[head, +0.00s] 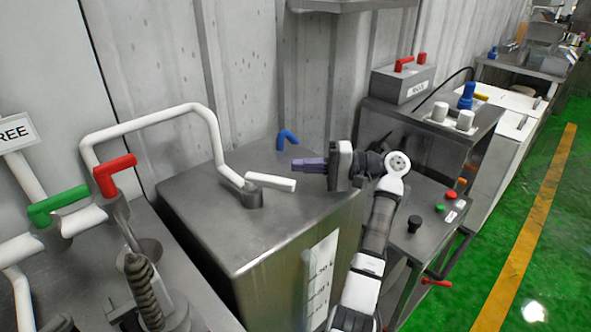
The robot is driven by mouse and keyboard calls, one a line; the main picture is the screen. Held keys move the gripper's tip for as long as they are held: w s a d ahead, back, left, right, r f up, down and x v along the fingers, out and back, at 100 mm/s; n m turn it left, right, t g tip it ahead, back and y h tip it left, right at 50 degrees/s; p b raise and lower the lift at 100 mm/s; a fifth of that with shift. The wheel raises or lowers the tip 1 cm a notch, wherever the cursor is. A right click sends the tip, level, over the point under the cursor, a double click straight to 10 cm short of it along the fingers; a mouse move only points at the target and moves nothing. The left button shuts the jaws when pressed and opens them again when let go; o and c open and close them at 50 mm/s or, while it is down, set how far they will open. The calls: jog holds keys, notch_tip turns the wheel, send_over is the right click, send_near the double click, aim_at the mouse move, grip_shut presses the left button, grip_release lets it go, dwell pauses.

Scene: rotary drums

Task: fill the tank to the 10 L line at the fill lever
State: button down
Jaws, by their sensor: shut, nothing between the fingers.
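A grey metal tank (225,235) stands in the middle of the head view. A white strip with dark marks (320,285) is on its front face; the marks and any water level are too small to read. A white lever (270,182) sits on the tank top at the end of a white pipe (150,115). A blue lever (287,136) is at the tank's back edge. No label shows which is the fill lever. My gripper (294,165) is shut and empty, pointing left above the tank top, between the white and blue levers and apart from both.
A red lever (115,174) and a green lever (58,205) stand on pipes at the left, near a coiled spring (142,280). A control desk (425,228) with buttons is right of my arm. Green floor (480,270) is open at the right.

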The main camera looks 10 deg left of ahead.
aim_at(269, 185)
jog(key=shift+s+a+p, duration=0.25)
jog(key=shift+s+p, duration=0.1)
jog(key=shift+s, duration=0.7)
jog(key=shift+s+a+p, duration=0.2)
jog(key=shift+s+p, duration=0.15)
jog(key=shift+s, duration=0.7)
jog(key=shift+a, duration=0.1)
